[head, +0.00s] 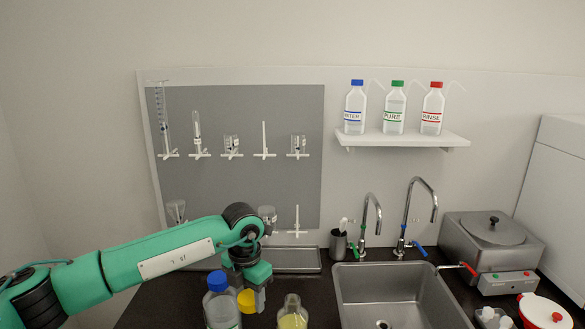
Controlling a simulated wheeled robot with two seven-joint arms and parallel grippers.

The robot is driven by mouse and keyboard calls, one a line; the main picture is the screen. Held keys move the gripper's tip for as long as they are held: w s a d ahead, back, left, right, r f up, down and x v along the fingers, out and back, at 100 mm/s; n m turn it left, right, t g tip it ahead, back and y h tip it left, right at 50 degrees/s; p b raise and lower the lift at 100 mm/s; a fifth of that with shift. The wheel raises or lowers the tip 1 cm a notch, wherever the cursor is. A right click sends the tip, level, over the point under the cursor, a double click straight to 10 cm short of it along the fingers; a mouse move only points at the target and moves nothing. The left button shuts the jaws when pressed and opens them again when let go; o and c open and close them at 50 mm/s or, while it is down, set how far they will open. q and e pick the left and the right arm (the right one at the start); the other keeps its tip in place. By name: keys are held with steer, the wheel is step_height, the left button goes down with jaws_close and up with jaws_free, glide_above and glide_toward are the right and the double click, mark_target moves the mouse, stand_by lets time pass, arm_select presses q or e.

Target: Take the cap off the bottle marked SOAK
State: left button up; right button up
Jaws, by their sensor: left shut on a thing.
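My left gripper (253,291) points down at the bottom of the head view, left of the sink. It is shut on a yellow cap (246,301). What is below the cap is mostly hidden, so I cannot tell whether it sits on a bottle. A bottle with a blue cap (218,282) stands just left of the gripper; its label is cut off. A clear vessel with yellow liquid (292,320) and an open-looking neck stands to the right. No SOAK marking can be read. My right gripper is out of view.
The steel sink (388,290) with two taps is right of the vessels. A steel bath (490,245) stands farther right. Wash bottles stand on a white shelf (400,140). A pegboard (245,120) with glassware is behind. The dark counter (335,318) has little free room.

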arm_select(q)
steer(key=s+a+f+m, duration=0.1)
steer(key=s+a+m, duration=0.4)
steer(key=m, duration=0.9)
steer(key=s+a+m, duration=0.6)
steer(key=s+m, duration=0.2)
steer(key=m, duration=0.6)
steer(key=shift+s+a+f+m, duration=0.2)
steer(key=shift+s+f+m, duration=0.05)
steer(key=shift+f+m, duration=0.15)
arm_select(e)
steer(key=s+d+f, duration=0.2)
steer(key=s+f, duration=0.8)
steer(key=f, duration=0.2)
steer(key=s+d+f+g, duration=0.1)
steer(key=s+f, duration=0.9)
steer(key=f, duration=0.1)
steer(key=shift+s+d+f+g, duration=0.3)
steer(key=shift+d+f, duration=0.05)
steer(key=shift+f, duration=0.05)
